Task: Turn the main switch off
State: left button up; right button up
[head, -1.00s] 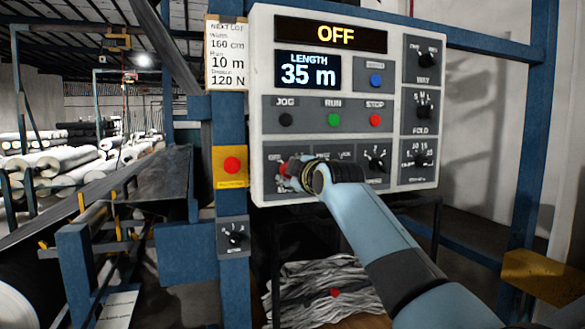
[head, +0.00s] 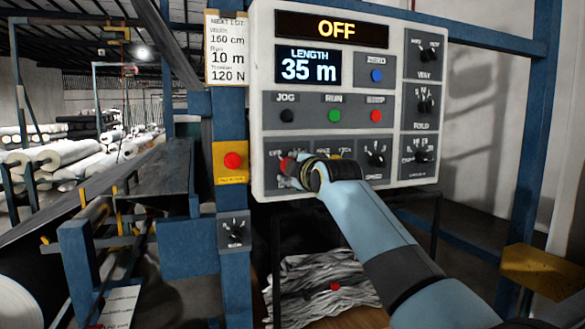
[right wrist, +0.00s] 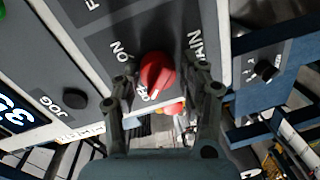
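The main switch is a red rotary knob at the lower left of the control panel (head: 384,97). It shows in the right wrist view (right wrist: 157,72) between the labels ON and OFF, with MAIN beside it. A white mark at the knob's lower end lies by OFF. The panel's top display (head: 336,29) reads OFF in yellow. My right gripper (right wrist: 160,80) is open, its two fingers on either side of the knob with a gap at each side. In the head view my right gripper (head: 291,171) hides much of the knob. My left gripper is out of view.
Jog, run and stop buttons (head: 376,115) sit above my gripper. A speed knob (head: 376,154) and other selectors are to the right. A red emergency button on a yellow plate (head: 232,161) and a small selector box (head: 234,232) are on the blue post to the left.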

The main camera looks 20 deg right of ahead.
jog(key=shift+o, duration=1.2)
jog(key=shift+s+r, duration=0.1)
jog(key=s, duration=1.1)
jog(key=shift+s+d+r, duration=0.15)
jog(key=shift+s+r, duration=0.25)
jog(key=shift+r, duration=0.05)
jog(key=shift+f, duration=0.1)
